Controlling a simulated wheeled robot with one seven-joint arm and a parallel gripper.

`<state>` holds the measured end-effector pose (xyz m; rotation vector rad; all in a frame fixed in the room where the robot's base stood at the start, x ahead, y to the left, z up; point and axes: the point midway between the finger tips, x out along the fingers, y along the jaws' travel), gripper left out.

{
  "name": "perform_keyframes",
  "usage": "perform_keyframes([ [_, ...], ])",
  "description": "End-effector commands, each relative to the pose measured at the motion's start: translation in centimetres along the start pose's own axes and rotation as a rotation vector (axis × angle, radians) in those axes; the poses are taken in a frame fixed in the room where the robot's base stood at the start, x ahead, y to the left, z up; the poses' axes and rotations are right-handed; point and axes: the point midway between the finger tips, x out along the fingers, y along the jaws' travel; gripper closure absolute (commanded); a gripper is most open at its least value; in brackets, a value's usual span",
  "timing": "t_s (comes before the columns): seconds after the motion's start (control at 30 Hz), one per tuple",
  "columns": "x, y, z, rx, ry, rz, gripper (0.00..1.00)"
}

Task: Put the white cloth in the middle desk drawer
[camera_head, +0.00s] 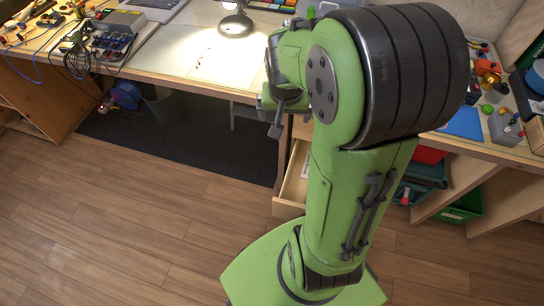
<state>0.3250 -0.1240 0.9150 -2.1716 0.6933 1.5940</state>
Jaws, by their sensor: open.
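My gripper (272,120) shows partly beside my large green arm, at the front edge of the desk (160,75). It is open, and I see nothing held in it. An open desk drawer (291,190) juts out below it, partly hidden by my arm. I cannot tell from this view whether it is the middle one. Something small and pale shows inside the drawer, too small to name. I cannot make out the white cloth. A pale flat area lies on the lit desk top, but it looks like a sheet or mat.
A lamp (236,22) and electronics (97,45) with cables stand on the desk. A blue round object (125,95) is underneath, above a dark mat (180,145). A green bin (463,208) sits under the right bench. The wooden floor at front left is clear.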

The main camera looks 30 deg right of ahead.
Motion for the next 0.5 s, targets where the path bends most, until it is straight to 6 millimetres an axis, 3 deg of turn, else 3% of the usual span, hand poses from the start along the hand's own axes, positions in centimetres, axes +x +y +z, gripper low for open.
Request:
perform_keyframes([
  [0.03, -2.6, -0.9, 1.1, -0.061, 0.030, -0.021, 0.01],
  [0.2, -9.1, -2.6, 6.2, -0.266, 0.094, -0.100, 0.01],
  [0.33, -12.6, -2.7, 10.7, -0.418, 0.140, -0.168, 0.01],
  [0.5, -14.5, -2.1, 14.5, -0.548, 0.175, -0.231, 0.01],
])
